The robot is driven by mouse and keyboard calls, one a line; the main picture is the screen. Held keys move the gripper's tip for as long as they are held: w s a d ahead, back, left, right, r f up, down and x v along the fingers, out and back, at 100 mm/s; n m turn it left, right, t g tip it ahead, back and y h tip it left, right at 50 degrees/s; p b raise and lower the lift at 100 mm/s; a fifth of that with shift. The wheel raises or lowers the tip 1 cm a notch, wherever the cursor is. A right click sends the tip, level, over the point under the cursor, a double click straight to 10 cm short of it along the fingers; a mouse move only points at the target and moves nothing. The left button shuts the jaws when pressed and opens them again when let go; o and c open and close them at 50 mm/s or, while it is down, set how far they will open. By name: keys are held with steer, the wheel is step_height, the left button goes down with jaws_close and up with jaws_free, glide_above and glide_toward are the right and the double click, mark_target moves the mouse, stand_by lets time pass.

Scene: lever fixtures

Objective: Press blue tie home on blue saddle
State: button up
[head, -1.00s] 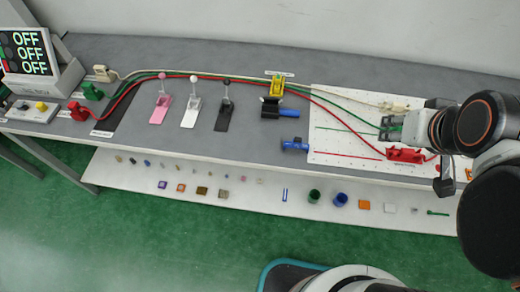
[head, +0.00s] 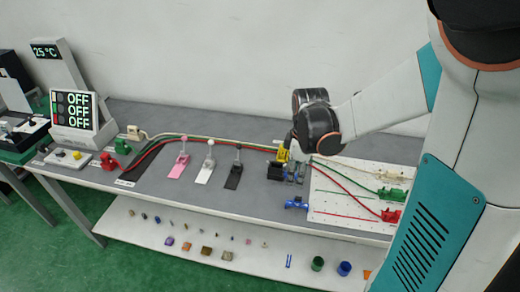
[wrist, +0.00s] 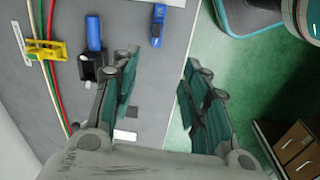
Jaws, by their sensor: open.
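A small blue fixture (head: 296,204) lies at the front edge of the grey table, and it also shows at the top of the wrist view (wrist: 158,25). I cannot tell for sure which blue part is the tie and which the saddle. My gripper (head: 296,173) hangs beside the black block. In the wrist view its fingers (wrist: 160,75) are apart, with nothing between them.
A yellow clip fixture (wrist: 45,50) stands by the cables behind the black block. The white pegboard (head: 335,214) to the right holds red (head: 391,215) and green (head: 391,193) fixtures. Pink, white and black levers stand left. A lower shelf (head: 210,228) carries small parts.

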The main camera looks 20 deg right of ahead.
mark_target(296, 200)
steer(key=shift+n+g, duration=0.4)
steer(key=shift+n, duration=0.1)
steer(key=f+b, duration=0.1)
steer(key=f, duration=0.2)
steer(key=d+f, duration=0.1)
steer(key=f, duration=0.3)
steer(key=d+f+b, duration=0.1)
steer(key=f, duration=0.3)
steer(key=shift+b, duration=0.3)
steer(key=f+b, duration=0.1)
steer(key=f, duration=0.1)
steer(key=w+f+b, duration=0.1)
steer(key=f, duration=0.2)
steer(key=shift+f, duration=0.15)
steer(key=c, duration=0.9)
